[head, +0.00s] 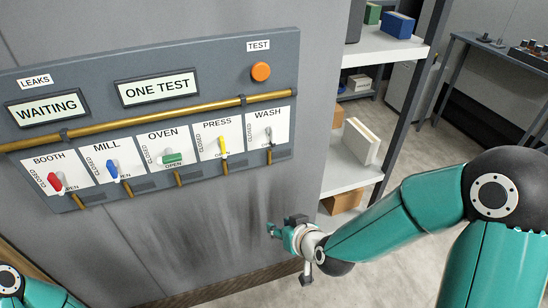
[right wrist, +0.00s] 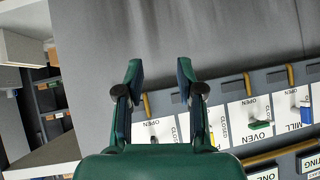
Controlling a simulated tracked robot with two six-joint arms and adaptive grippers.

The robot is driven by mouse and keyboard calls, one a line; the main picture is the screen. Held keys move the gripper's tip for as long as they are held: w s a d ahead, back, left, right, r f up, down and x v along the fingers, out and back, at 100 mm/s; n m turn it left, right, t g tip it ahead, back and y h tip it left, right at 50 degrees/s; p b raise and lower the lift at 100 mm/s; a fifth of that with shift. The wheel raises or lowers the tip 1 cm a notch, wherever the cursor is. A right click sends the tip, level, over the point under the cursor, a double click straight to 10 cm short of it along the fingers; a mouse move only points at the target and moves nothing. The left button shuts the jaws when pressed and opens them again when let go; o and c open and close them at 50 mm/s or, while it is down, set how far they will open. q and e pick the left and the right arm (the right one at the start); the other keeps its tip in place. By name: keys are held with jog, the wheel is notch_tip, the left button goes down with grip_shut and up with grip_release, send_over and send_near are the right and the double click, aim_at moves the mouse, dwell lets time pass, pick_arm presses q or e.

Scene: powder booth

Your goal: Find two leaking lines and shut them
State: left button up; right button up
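The grey valve panel (head: 150,60) hangs on the wall at the left of the head view. A "LEAKS" display reads "WAITING" (head: 46,110) and another reads "ONE TEST" (head: 157,87). An orange TEST button (head: 261,71) is at upper right. Below are the levers BOOTH, red (head: 54,181), MILL, blue (head: 112,169), OVEN, green (head: 172,159), PRESS, yellow (head: 223,145), and WASH, pale (head: 268,135). Exact lever angles are hard to tell. My right gripper (head: 272,230) is below and apart from the panel; the right wrist view shows it open and empty (right wrist: 160,75). My left gripper is out of view.
A brass pipe (head: 150,118) crosses the panel above the levers. A shelf (head: 350,178) with boxes stands right of the wall, near my right arm. A bench (head: 500,45) is at the far right. Dark smudges mark the wall under the panel.

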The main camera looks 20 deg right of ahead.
notch_tip(320, 180, up, 8)
jog(key=w+d+t+b, duration=0.2)
jog(key=t+b, duration=0.3)
jog(key=t+h+b, duration=0.2)
jog(key=t+b, duration=0.1)
send_near(275, 136)
jog(key=w, duration=0.3)
jog(key=w+p, duration=0.1)
jog(key=w, duration=0.3)
jog(key=w+p, duration=0.1)
jog(key=w, duration=0.3)
jog(key=shift+w+a+r, duration=0.1)
jog(key=shift+a+r, duration=0.05)
jog(key=shift+a, duration=0.1)
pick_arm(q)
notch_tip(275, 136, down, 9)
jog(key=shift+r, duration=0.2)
pick_arm(e)
jog(key=shift+d, duration=0.1)
grip_shut()
